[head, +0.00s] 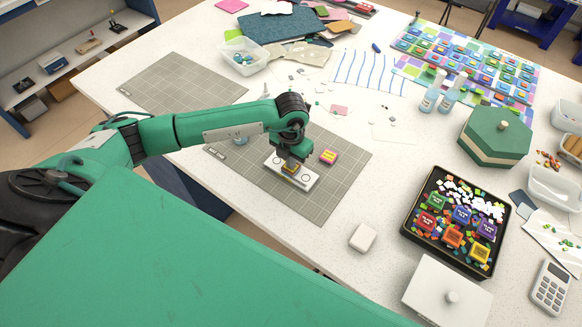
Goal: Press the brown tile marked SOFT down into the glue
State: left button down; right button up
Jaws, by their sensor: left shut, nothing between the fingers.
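My left gripper (291,163) points down over a white block with round marks (308,181) on the grey gridded mat (341,189). Its fingers are shut, with nothing seen between them. A small brown and yellow tile (291,169) sits on the white block right under the fingertips. They seem to touch or nearly touch it; I cannot tell which. The gripper hides part of the tile, and I cannot read any marking or see glue. My right gripper is not in view.
A white rounded block (362,237) is nearer the front. A black tray (409,232) of colored pieces and a green hexagonal box (494,137) stand at right. A second mat (183,82) lies clear at left.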

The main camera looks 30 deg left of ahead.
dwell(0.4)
pick_arm(q)
jog(key=shift+r+p, duration=1.75)
jog(key=shift+r, duration=1.75)
